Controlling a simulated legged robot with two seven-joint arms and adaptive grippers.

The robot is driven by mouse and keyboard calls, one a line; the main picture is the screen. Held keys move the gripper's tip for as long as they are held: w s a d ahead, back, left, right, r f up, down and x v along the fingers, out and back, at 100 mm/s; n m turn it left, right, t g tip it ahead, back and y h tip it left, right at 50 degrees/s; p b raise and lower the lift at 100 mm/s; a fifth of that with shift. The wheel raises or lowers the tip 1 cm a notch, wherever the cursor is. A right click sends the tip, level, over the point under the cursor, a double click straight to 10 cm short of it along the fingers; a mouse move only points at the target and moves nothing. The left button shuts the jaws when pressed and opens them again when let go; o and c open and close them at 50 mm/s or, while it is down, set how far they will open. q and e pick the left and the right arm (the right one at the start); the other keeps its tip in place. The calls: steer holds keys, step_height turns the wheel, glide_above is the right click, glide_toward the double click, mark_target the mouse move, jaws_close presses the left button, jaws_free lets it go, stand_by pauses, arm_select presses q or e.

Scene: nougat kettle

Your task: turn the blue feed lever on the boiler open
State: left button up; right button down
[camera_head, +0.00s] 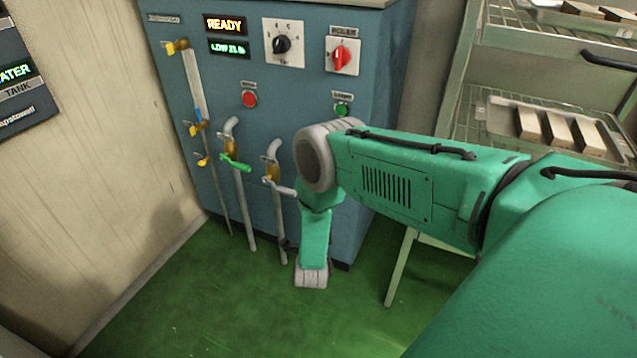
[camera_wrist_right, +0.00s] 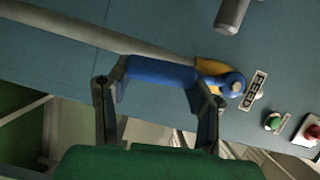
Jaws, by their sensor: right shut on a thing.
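In the right wrist view the blue feed lever (camera_wrist_right: 160,71) sits on a yellow valve body (camera_wrist_right: 206,68), beside a FEED label (camera_wrist_right: 254,90). My right gripper (camera_wrist_right: 166,85) has a dark finger at each side of the lever's handle and is shut on it. The handle lies roughly in line with the grey pipe at the left. In the head view the boiler (camera_head: 290,100) stands ahead. My green right arm covers its lower right part, and the feed lever and right gripper are hidden there. My left gripper is not in view.
A green lever (camera_head: 236,163) and a grey lever (camera_head: 280,188) are on pipes left of my arm. A red button (camera_head: 250,98) and a green button (camera_head: 342,109) are above. A rack with a tray (camera_head: 490,121) of blocks stands at right. Green floor is clear at front left.

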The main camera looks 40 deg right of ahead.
steer(key=shift+w+a+f+m+b, duration=0.25)
steer(key=shift+w+f+m+b, duration=0.1)
steer(key=shift+m, duration=0.35)
steer(key=c, duration=0.9)
jaws_free()
steer(key=shift+o, duration=0.7)
steer(key=shift+w, duration=0.1)
steer(key=shift+r, duration=0.1)
steer(key=v, duration=1.2)
steer(key=shift+f, duration=0.35)
